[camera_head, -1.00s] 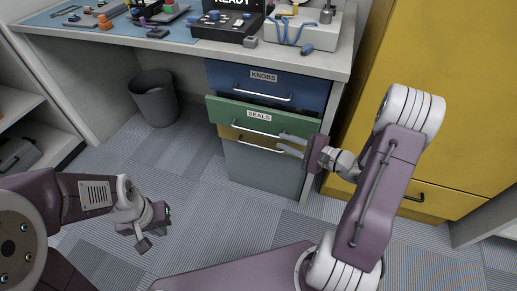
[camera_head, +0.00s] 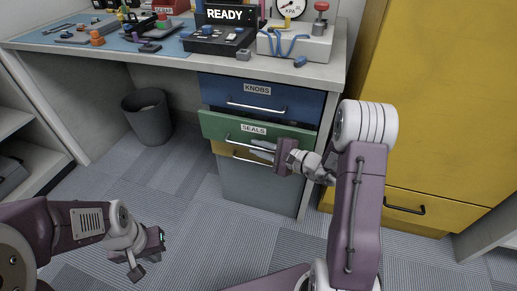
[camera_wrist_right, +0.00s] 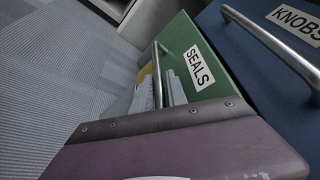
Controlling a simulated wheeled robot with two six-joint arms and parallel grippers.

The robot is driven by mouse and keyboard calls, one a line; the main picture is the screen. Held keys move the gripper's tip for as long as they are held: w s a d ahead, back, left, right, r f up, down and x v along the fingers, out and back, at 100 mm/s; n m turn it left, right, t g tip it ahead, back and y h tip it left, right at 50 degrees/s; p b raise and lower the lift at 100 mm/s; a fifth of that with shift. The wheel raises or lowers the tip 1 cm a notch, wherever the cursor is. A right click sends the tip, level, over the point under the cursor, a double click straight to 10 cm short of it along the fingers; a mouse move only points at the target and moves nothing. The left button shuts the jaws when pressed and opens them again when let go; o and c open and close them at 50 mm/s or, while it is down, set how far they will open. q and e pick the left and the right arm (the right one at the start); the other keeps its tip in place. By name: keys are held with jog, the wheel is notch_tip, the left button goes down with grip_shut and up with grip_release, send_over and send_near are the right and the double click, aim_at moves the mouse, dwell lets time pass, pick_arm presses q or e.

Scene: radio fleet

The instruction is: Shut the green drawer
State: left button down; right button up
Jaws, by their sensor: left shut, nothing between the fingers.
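The green drawer (camera_head: 219,124) labelled SEALS stands pulled out a little beneath the blue drawer, with a dark gap showing above its front. Its silver bar handle (camera_head: 240,139) runs across the front and also shows in the right wrist view (camera_wrist_right: 156,62). My right gripper (camera_head: 261,150) is at the right part of this handle, with its two fingers apart. My left gripper (camera_head: 148,262) is shut and empty, low over the floor at the left, away from the drawers.
The blue KNOBS drawer (camera_head: 225,88) is above, a yellow drawer (camera_head: 228,150) and grey front (camera_head: 255,190) below. A grey bin (camera_head: 148,122) stands under the desk. A yellow cabinet (camera_head: 430,120) is at the right. Carpet (camera_head: 190,215) before the drawers is clear.

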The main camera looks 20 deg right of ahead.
aim_at(263, 138)
grip_shut()
dwell(1.2)
